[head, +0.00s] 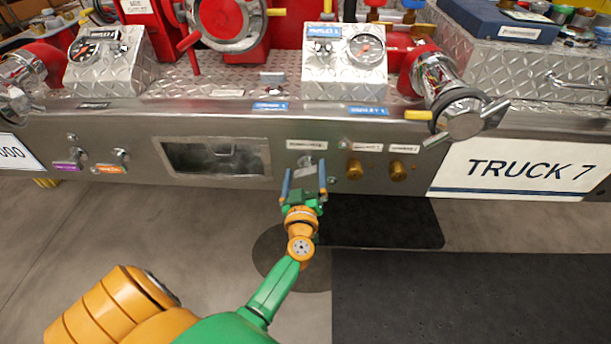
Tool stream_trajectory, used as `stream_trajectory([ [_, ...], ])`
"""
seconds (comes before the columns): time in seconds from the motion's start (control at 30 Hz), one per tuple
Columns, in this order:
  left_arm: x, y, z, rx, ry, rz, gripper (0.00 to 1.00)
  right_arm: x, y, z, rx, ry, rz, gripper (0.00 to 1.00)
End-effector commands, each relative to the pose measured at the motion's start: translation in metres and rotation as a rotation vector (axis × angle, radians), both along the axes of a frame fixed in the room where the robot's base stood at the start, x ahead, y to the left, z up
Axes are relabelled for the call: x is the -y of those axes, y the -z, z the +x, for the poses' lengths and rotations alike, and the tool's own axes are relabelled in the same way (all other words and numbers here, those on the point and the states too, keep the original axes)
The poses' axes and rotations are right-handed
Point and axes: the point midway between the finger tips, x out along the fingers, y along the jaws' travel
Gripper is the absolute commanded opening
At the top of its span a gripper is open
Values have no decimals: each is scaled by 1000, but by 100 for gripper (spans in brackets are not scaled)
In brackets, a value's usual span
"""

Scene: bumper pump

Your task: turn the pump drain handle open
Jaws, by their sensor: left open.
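The front panel of the bumper (225,118) is bare metal. A small silver handle (305,162) sits on it below a white label (306,145), whose small print I cannot read surely; it looks like the pump drain handle. My left gripper (305,170) is open and points at the panel. Its two blue fingers appear on either side of the handle, with the green palm below it. I cannot tell whether the fingers touch the handle or how far they are from the panel. My right gripper is not in view.
Two brass knobs (355,169) (397,170) sit right of the handle. A recessed opening (215,158) is to its left, and two small levers (75,155) (121,157) are further left. A capped outlet (464,118) juts out at right. The floor below is clear.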

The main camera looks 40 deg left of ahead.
Motion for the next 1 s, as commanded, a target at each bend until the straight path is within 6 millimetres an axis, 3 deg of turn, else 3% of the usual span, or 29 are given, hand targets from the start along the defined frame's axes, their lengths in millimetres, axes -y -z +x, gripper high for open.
stream_trajectory([
  [0.3,-4,0,6,-1,2,-2,97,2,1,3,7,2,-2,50],
  [0.5,-3,0,6,-1,2,-2,43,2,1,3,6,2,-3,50],
  [0.57,-3,1,6,-1,2,-2,27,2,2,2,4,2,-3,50],
  [0.6,-3,1,6,-1,2,-2,24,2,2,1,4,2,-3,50],
  [1.0,-3,0,6,56,2,-96,24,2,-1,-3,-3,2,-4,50],
])
